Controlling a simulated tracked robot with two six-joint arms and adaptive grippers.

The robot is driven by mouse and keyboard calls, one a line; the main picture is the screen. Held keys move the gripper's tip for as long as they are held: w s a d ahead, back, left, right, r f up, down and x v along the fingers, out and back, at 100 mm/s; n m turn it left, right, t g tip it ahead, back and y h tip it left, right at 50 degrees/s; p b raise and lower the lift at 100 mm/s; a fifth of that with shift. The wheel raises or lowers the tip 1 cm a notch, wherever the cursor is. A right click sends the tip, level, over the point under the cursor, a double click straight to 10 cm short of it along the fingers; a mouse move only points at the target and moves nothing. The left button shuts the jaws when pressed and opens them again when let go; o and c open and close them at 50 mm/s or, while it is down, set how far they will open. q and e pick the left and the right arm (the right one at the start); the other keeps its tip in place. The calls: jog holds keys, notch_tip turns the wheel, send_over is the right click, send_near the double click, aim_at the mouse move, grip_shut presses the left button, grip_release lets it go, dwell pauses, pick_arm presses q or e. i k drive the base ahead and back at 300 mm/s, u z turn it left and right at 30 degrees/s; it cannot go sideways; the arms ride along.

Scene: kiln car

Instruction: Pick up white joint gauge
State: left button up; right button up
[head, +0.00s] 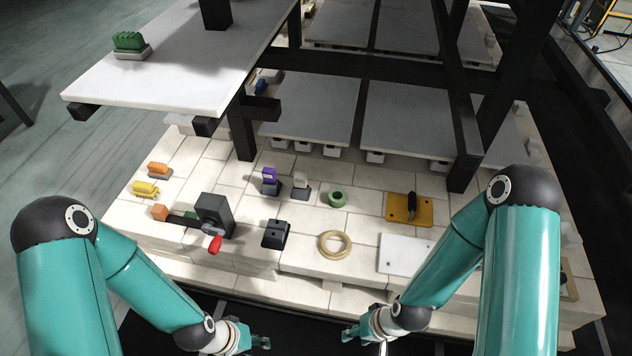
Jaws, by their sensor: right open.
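A small white block (300,179), which looks like the white joint gauge, stands upright in a dark grey holder (300,193) on the pale brick deck. A purple block (269,174) in a similar holder stands just left of it. My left gripper (263,341) is at the bottom of the head view, in front of the deck; whether its jaws are open does not show clearly. My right gripper (350,332) is at the bottom centre, open and apart from any object. Both grippers are well in front of the white block.
Black posts (467,150) and a raised white shelf (170,75) stand behind.

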aim_at(300, 179)
jog(key=u, duration=1.55)
jog(key=i, duration=0.1)
jog(key=z, duration=3.1)
jog(key=k, duration=1.35)
jog(key=u, duration=1.45)
jog(key=i, duration=1.65)
jog(key=u, duration=0.05)
